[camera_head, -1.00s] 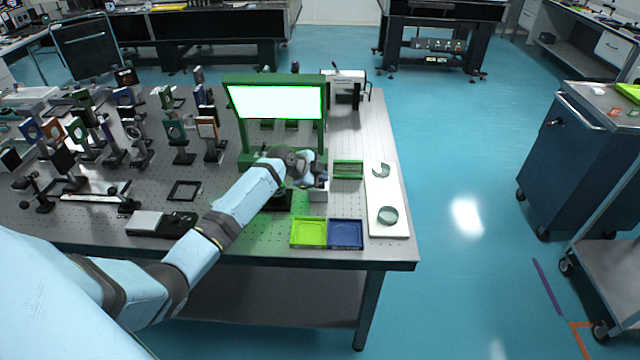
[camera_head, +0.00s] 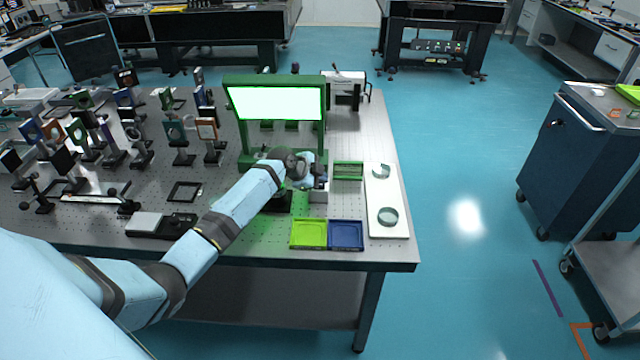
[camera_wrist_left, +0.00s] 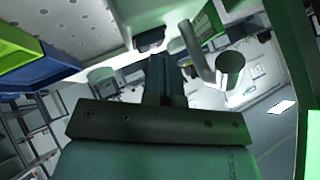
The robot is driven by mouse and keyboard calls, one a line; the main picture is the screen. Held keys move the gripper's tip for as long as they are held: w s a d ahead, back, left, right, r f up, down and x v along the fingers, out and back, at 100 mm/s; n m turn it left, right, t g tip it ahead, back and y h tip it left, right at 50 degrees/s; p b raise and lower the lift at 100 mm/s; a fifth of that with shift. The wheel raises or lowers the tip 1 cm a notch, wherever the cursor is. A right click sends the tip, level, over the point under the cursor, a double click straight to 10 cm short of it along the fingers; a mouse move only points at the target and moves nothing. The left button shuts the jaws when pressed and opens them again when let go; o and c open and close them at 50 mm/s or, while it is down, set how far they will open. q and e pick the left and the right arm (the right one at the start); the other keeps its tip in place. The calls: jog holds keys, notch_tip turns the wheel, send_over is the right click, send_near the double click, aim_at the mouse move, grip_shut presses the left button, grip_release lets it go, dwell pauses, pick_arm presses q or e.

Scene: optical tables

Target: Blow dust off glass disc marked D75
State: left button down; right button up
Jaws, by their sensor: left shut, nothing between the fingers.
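My left gripper (camera_head: 316,182) is at the end of my left arm, low in front of the green-framed lit panel (camera_head: 276,103). Its fingers are together and empty in the left wrist view (camera_wrist_left: 166,80). Two clear round glass pieces, one nearer (camera_head: 388,217) and one farther (camera_head: 381,171), are on a white board (camera_head: 388,196) to the right of the gripper. No D75 mark can be read on either. A small grey block (camera_head: 318,195) is right by the gripper; whether they touch cannot be told. My right gripper is out of view.
A yellow-green tray (camera_head: 308,234) and a blue tray (camera_head: 345,235) lie at the table's front edge. A green slotted rack (camera_head: 348,170) stands right of the gripper. Many optic mounts (camera_head: 180,140) crowd the left side. In the wrist view, a grey round-ended part (camera_wrist_left: 230,66) is near the fingers.

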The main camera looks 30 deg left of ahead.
pick_arm(q)
jog(key=shift+r, duration=0.6)
jog(key=shift+p, duration=0.3)
jog(key=shift+r+p, duration=1.8)
jog(key=shift+r, duration=0.75)
